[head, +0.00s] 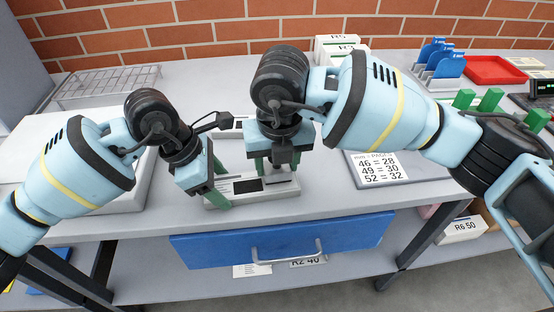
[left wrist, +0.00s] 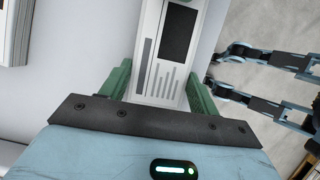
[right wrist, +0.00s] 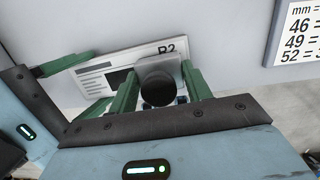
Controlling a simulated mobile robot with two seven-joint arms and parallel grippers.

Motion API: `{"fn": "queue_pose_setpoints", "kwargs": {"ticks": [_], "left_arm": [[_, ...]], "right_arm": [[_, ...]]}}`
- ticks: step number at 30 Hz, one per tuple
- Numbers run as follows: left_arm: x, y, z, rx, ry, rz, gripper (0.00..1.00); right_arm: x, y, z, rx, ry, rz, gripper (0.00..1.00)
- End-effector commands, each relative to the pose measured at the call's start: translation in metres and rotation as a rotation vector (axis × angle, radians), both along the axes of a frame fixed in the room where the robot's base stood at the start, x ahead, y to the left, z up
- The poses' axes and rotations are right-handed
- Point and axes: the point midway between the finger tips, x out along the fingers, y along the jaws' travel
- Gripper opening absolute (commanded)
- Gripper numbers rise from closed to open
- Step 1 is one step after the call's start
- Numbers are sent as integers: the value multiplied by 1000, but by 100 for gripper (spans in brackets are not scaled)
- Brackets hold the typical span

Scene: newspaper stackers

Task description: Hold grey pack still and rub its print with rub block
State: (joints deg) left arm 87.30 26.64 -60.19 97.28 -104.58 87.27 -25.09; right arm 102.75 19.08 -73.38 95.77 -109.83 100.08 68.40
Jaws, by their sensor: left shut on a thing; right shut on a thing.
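The grey pack (head: 280,190) lies flat on the bench near its front edge. Its dark print (left wrist: 180,32) and several grey bars show in the left wrist view. My left gripper (head: 216,188) is shut on the pack's left end, with a green finger on each side. My right gripper (head: 271,163) is above the pack's right part, shut on the rub block. The rub block (right wrist: 158,88), with a dark round knob, sits between the green fingers in the right wrist view. Its underside is hidden, so I cannot tell whether it touches the print. An R2 mark shows behind it.
A sheet with numbers (head: 381,167) lies to the right. A wire rack (head: 105,85) stands at the back left, white packs (head: 338,46) at the back. Blue holders (head: 437,60) and a red tray (head: 494,70) are at the back right. A blue drawer (head: 220,251) hangs below.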

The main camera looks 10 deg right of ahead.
Motion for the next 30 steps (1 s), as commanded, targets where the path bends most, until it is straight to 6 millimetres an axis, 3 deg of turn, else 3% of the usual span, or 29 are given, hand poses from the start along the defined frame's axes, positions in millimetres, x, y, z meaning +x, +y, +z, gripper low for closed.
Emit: {"fn": "queue_pose_setpoints", "kwargs": {"ticks": [30], "left_arm": [[0, 0, 1, -1, -1, -1, 32]], "right_arm": [[0, 0, -9, 1, -2, 0, 11]]}}
